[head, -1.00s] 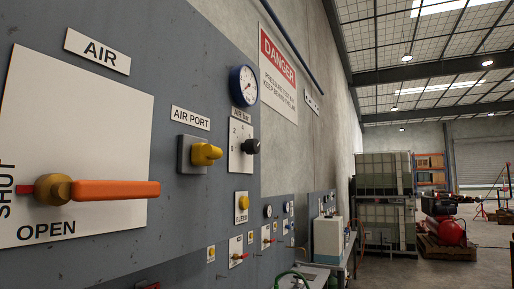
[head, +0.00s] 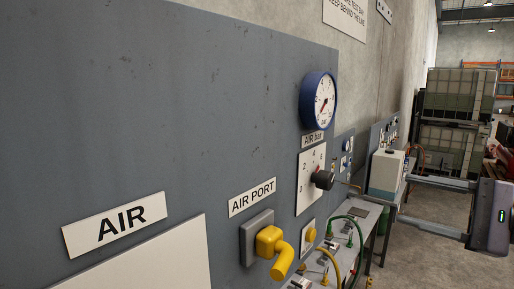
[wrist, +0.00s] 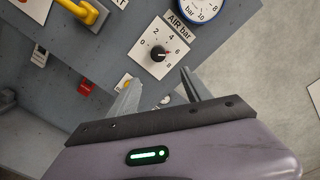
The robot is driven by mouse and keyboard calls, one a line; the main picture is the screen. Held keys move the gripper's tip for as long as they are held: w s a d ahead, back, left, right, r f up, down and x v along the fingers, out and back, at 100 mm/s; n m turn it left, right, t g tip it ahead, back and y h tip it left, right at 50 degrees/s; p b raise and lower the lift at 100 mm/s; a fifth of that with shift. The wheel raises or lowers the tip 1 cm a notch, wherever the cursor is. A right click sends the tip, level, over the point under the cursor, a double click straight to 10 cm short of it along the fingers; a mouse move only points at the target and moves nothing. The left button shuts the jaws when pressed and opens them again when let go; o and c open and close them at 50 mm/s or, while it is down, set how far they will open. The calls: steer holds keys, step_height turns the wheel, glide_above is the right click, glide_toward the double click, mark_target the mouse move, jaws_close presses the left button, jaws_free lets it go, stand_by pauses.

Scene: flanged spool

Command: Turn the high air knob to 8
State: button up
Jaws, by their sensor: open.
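The black air knob (head: 322,180) sits on a white dial plate (head: 309,160) under the "AIR bar" label.
A blue-rimmed gauge (head: 319,101) is above the dial. A yellow air port handle (head: 272,245) sticks out left of it, and a yellow button (head: 309,236) is below. A bench (head: 350,222) with hoses stands beyond. Bare floor (head: 437,212) lies at the right.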

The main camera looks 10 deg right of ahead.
mark_target(331, 182)
steer(key=p+x, duration=0.1)
steer(key=x, duration=0.4)
steer(key=p+x, duration=0.1)
steer(key=x, duration=0.4)
steer(key=p+x, duration=0.2)
steer(key=x, duration=0.4)
steer(key=shift+s+a+r, duration=0.3)
steer(key=shift+a, duration=0.1)
steer(key=shift+w+a+f, duration=0.1)
steer(key=shift+w, duration=0.2)
jaws_close()
